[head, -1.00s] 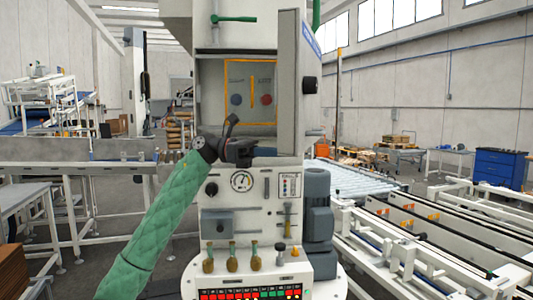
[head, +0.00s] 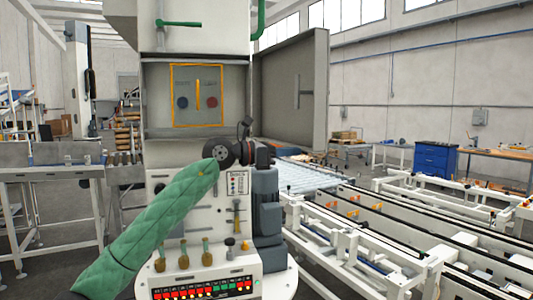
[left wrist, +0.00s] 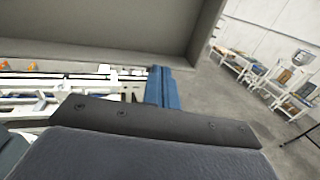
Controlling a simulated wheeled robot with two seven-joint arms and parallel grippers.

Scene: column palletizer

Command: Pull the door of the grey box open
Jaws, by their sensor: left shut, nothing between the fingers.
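The grey box (head: 152,128) stands in front of me on the white machine, with its inside showing: an orange frame, a blue and a red round part and a yellow bar. Its door (head: 293,95) stands wide open to the right, its inner face turned towards me. My left gripper (head: 268,150) is shut and empty, below the door's lower edge near the hinge side; I cannot tell whether it touches the door. In the left wrist view the door's grey panel (left wrist: 110,28) fills the top, above my dark gripper. My right gripper is not in view.
Below the box are a grey motor (head: 266,215), several brass-coloured knobs and a panel of lit buttons (head: 205,285). A roller conveyor (head: 312,176) and white rails run to the right. A blue cabinet (head: 436,161) stands farther back on open floor.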

